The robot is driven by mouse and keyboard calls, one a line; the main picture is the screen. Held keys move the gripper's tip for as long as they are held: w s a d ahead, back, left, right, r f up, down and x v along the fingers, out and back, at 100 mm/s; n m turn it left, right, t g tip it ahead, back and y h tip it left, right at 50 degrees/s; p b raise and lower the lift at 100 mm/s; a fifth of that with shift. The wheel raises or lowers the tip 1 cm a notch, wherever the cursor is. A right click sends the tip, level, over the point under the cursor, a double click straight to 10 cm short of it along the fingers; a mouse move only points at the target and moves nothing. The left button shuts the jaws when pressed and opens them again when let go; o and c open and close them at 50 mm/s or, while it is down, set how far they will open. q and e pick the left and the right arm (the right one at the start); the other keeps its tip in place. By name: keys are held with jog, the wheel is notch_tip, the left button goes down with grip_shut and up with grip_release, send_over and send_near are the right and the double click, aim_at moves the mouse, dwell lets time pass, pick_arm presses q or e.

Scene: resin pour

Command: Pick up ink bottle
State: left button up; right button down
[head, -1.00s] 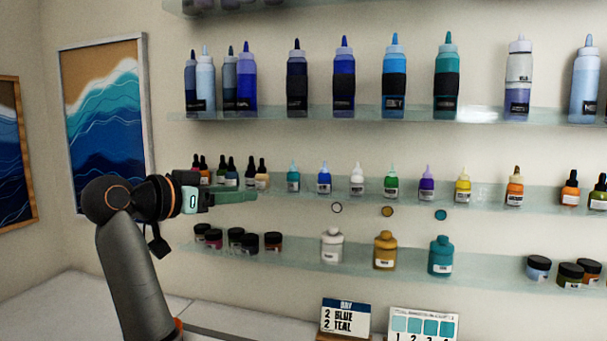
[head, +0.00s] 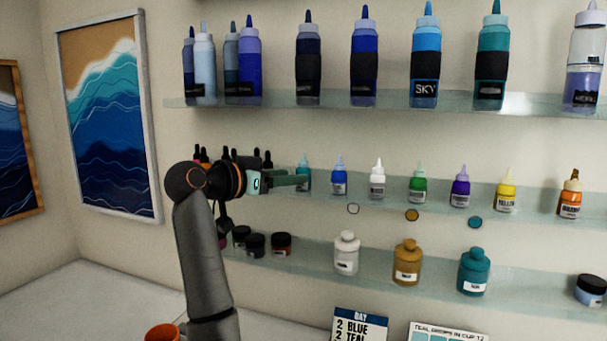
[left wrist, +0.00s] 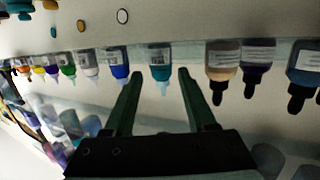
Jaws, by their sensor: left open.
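Several small ink bottles with pointed tips stand on the middle glass shelf. The teal ink bottle (head: 304,168) is at the left of the row, with a blue one (head: 339,180) and a white one (head: 377,180) to its right. My left gripper (head: 303,181) is open at the teal bottle and partly covers it. In the left wrist view, where things hang upside down, the teal bottle (left wrist: 160,58) lies between the two open fingers (left wrist: 160,76). I cannot tell whether they touch it. My right gripper is not in view.
Dark dropper bottles (head: 254,157) stand close behind my left wrist. Tall squeeze bottles (head: 365,60) fill the shelf above. Jars (head: 281,244) and larger bottles (head: 346,254) stand on the shelf below. A day card (head: 360,326) and an orange cup (head: 162,332) are low in front.

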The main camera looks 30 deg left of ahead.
aim_at(303, 172)
pick_arm(q)
jog(key=p+x, duration=0.2)
jog(key=x, duration=0.2)
jog(key=shift+w+r, duration=0.15)
jog(key=shift+w, duration=0.55)
grip_shut()
